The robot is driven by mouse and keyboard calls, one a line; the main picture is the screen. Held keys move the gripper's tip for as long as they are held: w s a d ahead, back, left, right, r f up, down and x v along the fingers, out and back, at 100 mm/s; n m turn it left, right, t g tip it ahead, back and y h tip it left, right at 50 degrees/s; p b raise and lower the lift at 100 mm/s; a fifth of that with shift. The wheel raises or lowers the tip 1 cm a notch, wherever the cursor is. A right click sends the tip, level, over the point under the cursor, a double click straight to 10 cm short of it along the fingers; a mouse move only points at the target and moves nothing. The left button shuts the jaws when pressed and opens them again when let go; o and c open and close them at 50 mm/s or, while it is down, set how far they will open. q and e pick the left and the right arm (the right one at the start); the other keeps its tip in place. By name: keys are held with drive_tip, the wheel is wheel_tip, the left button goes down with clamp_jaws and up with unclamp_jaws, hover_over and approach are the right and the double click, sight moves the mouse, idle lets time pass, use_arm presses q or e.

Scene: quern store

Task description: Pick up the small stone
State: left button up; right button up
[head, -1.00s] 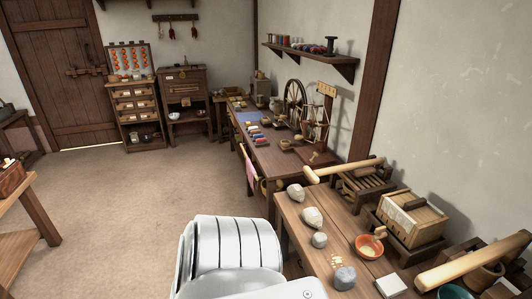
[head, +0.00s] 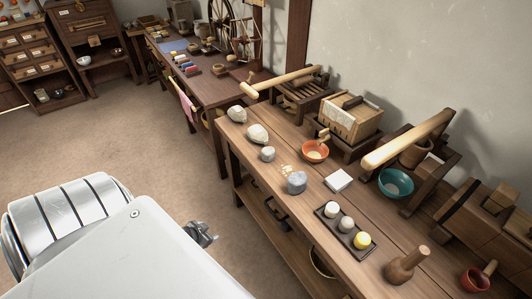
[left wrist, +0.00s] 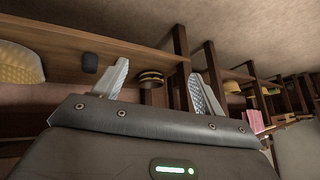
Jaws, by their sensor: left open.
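Several pale and grey stones lie along the front left of the near wooden table (head: 329,217) in the head view. The small grey stone (head: 267,153) is the smallest of them. Two paler stones (head: 258,133) (head: 237,114) lie behind it, and a larger bluish-grey stone (head: 297,182) lies nearer. My left gripper (head: 201,234) is left of the table's front edge, apart from the stones. In the left wrist view my left gripper (left wrist: 160,86) is open, with nothing between its fingers. My right gripper is not in view.
A teal bowl (head: 396,183) stands farther right. The left wrist view shows a dark rounded thing (left wrist: 90,62) on a shelf. Floor at left is clear.

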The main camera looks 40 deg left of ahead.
use_arm(q)
drive_tip(key=w+a+r+t+b, duration=0.2)
drive_tip(key=w+a+r, duration=0.3)
drive_tip(key=w+r, duration=0.3)
drive_tip(key=m+t+h+b, duration=0.3)
drive_tip(key=t+h+b, duration=0.1)
drive_tip(key=h+b, duration=0.25)
approach(262, 155)
drive_tip(key=w+d, duration=0.1)
drive_tip(key=w, duration=0.1)
drive_tip(key=shift+f+b+x, duration=0.15)
drive_tip(key=shift+b+x, duration=0.15)
drive_tip(key=shift+x, duration=0.7)
drive_tip(key=shift+f+b+x, duration=0.15)
drive_tip(key=shift+b+x, duration=0.15)
drive_tip(key=shift+x, duration=0.7)
drive_tip(key=shift+w+d+f, duration=0.15)
drive_tip(key=shift+w+f, duration=0.1)
drive_tip(key=shift+w, duration=0.25)
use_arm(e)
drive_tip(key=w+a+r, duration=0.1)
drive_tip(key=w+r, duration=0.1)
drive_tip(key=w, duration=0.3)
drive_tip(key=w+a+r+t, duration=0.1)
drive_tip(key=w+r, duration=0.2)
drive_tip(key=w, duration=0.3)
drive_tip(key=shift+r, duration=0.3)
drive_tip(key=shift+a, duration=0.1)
